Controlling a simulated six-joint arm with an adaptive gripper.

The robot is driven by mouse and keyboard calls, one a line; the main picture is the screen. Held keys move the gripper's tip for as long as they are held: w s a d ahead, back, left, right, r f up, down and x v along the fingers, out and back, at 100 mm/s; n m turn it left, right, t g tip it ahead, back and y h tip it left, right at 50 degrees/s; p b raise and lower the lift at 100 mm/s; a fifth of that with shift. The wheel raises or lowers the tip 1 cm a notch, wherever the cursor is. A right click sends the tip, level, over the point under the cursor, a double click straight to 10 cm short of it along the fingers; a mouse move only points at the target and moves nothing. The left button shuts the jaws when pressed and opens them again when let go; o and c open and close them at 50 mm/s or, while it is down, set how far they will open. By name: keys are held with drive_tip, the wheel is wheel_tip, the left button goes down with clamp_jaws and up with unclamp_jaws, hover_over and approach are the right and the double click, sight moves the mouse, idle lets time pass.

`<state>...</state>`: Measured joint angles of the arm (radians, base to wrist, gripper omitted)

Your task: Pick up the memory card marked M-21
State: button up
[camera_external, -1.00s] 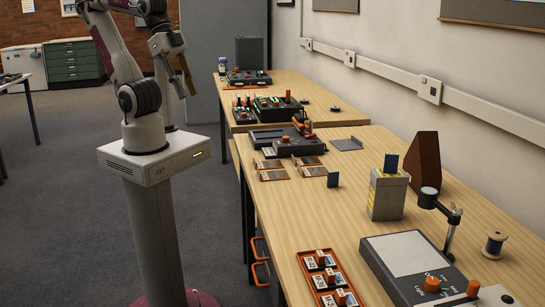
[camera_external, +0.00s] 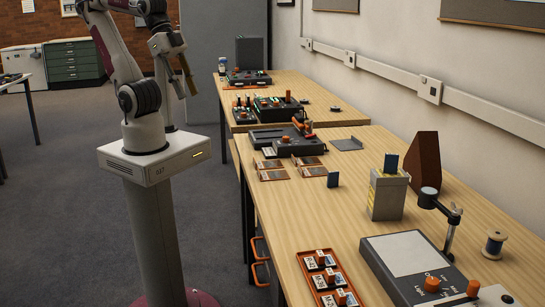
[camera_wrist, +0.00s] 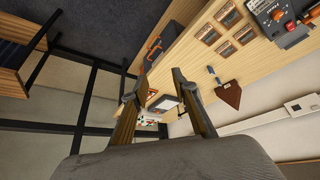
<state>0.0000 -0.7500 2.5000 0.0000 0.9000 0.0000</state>
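An orange-rimmed tray (camera_external: 302,258) lies at the near left edge of the table and holds several small labelled pieces with orange knobs. The marking M-21 cannot be read with certainty on any of them. My gripper (camera_external: 187,77) is raised at the upper left, beside the table and far from these things. In the wrist view my gripper (camera_wrist: 157,80) is open, with its two fingers apart and nothing between the tips.
A tall brown wedge (camera_external: 424,160), a light panel (camera_external: 408,257), a jointed stand (camera_external: 452,222) and a spool (camera_external: 494,245) occupy the right side. Several flat framed cards (camera_external: 274,175) lie by a dark grey device (camera_external: 297,145). Bare tabletop shows around x-centre, ahead of the orange tray.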

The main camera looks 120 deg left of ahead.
drive_tip(key=w+f+n+t, duration=0.2)
drive_tip(key=w+f, duration=0.1)
drive_tip(key=w, duration=1.1)
drive_tip(key=w+f+n+t, duration=0.2)
drive_tip(key=w+f+n, duration=0.1)
drive_tip(key=w, duration=1.1)
drive_tip(key=n+y, duration=0.5)
drive_tip(key=y, duration=0.4)
approach(333, 179)
drive_tip(key=shift+w+a+r+g, duration=0.1)
drive_tip(key=shift+w+r+g, duration=0.1)
drive_tip(key=shift+w, duration=0.4)
drive_tip(key=shift+w+a+r+g, duration=0.1)
drive_tip(key=shift+w+r, duration=0.15)
drive_tip(key=shift+w, duration=0.35)
drive_tip(key=shift+s+a+f+y, duration=0.35)
drive_tip(key=shift+a+f+y, duration=0.1)
drive_tip(key=shift+a+y, duration=0.15)
drive_tip(key=shift+x, duration=1.25)
